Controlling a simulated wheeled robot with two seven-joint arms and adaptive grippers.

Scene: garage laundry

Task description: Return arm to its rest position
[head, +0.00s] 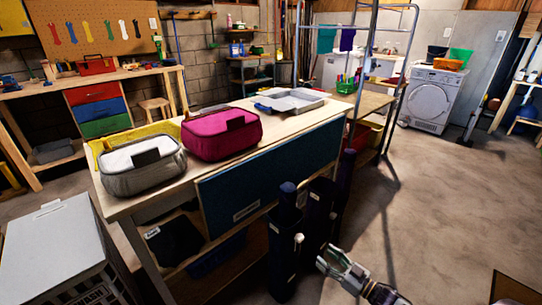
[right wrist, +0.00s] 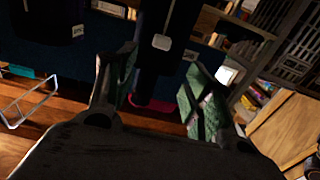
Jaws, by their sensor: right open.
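My right gripper (head: 328,260) is low in front of the workbench, at the bottom of the head view, with its arm coming in from the bottom right. In the right wrist view my right gripper (right wrist: 160,72) has its two greenish fingers spread apart. Nothing is held between them; a dark upright shape with a pale tag shows beyond the gap. My left gripper is not in the head view.
The workbench (head: 262,158) holds a grey bag (head: 143,176), a magenta bag (head: 222,136) and a grey tray (head: 290,100). Dark upright cylinders (head: 284,250) stand before it, close to my right gripper. The floor (head: 435,215) to the right is clear.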

